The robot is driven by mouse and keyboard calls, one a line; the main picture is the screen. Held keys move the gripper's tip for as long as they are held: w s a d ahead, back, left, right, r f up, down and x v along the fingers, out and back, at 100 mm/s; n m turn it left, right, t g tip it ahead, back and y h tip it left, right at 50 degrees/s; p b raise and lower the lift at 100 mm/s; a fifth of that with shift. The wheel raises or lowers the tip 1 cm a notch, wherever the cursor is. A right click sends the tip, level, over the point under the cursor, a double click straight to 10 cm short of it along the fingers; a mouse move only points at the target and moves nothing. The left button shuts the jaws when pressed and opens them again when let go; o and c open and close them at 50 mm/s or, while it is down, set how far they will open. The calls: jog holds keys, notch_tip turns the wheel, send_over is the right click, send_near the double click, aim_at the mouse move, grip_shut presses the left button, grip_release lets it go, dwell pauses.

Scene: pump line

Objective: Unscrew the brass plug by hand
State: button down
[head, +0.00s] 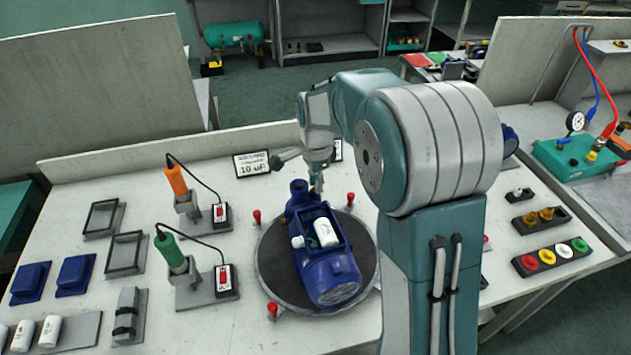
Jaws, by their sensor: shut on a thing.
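The blue pump (325,265) lies on a round dark turntable (275,270) in the middle of the bench. Its open box holds a white cylinder (325,232). My gripper (318,182) points down at the far end of the pump, close beside the blue upright port (298,190). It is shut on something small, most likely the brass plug. The plug itself cannot be made out, and the fingertips are small and partly hidden in this view. My arm covers the bench to the right of the pump.
Orange (175,181) and green (170,248) tools stand in holders on the left. Red knobs ring the turntable. A rack with brass fittings (545,215) and a rack of coloured caps (548,257) are at right.

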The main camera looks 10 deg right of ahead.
dwell(0.3)
jog(key=shift+n, duration=1.5)
jog(key=shift+n, duration=0.5)
jog(key=shift+s+n, duration=0.1)
jog(key=shift+n, duration=0.8)
jog(key=shift+n, duration=1.4)
